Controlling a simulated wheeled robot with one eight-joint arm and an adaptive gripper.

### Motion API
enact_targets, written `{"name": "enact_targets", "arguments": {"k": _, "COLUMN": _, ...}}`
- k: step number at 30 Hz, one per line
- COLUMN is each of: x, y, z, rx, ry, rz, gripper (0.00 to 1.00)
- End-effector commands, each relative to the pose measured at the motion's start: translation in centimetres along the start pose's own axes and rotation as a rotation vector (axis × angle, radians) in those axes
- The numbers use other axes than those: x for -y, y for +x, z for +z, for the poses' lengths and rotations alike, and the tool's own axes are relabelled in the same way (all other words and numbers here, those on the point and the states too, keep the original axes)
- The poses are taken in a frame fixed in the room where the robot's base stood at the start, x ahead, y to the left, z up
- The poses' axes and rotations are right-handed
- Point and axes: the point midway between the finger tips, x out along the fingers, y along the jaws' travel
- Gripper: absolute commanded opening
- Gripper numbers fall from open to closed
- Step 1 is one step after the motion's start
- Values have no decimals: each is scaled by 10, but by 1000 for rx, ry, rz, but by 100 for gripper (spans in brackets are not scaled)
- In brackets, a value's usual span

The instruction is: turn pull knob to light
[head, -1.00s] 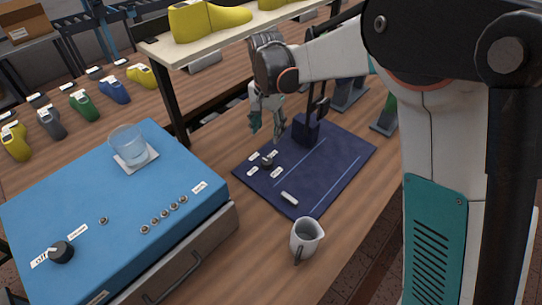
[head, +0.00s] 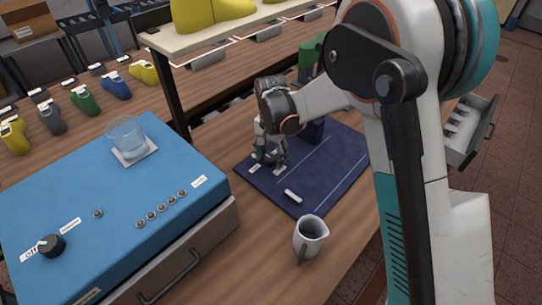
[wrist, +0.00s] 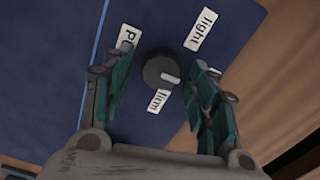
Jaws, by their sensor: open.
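The pull knob (wrist: 158,71) is a small dark round knob on the navy board (head: 335,172). In the wrist view its white pointer mark faces right and slightly down. The "light" label (wrist: 201,30) is up and to the right of it. The "firm" label (wrist: 159,100) is just below it, and a partly hidden label starting "pu" (wrist: 129,38) is at upper left. My gripper (wrist: 163,68) is open, with one finger on each side of the knob; I see no clear contact.
A white piece (head: 293,196) lies on the board, and a grey jug (head: 310,238) stands in front. The blue box (head: 190,150) at left carries a glass (head: 127,137) and another dark knob (head: 50,245). A shelf (head: 165,39) with yellow lasts is behind.

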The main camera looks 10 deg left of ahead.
Motion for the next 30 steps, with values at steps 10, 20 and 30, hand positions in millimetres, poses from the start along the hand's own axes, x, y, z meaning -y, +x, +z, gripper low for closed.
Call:
{"name": "enact_targets", "arguments": {"k": 10, "x": 0, "y": 0, "z": 0, "rx": 0, "ry": 0, "rz": 0, "gripper": 31}}
{"name": "enact_targets", "arguments": {"k": 20, "x": 0, "y": 0, "z": 0, "rx": 0, "ry": -5, "rz": 0, "gripper": 9}}
{"name": "enact_targets", "arguments": {"k": 30, "x": 1, "y": 0, "z": 0, "rx": 0, "ry": -133, "rz": 0, "gripper": 9}}
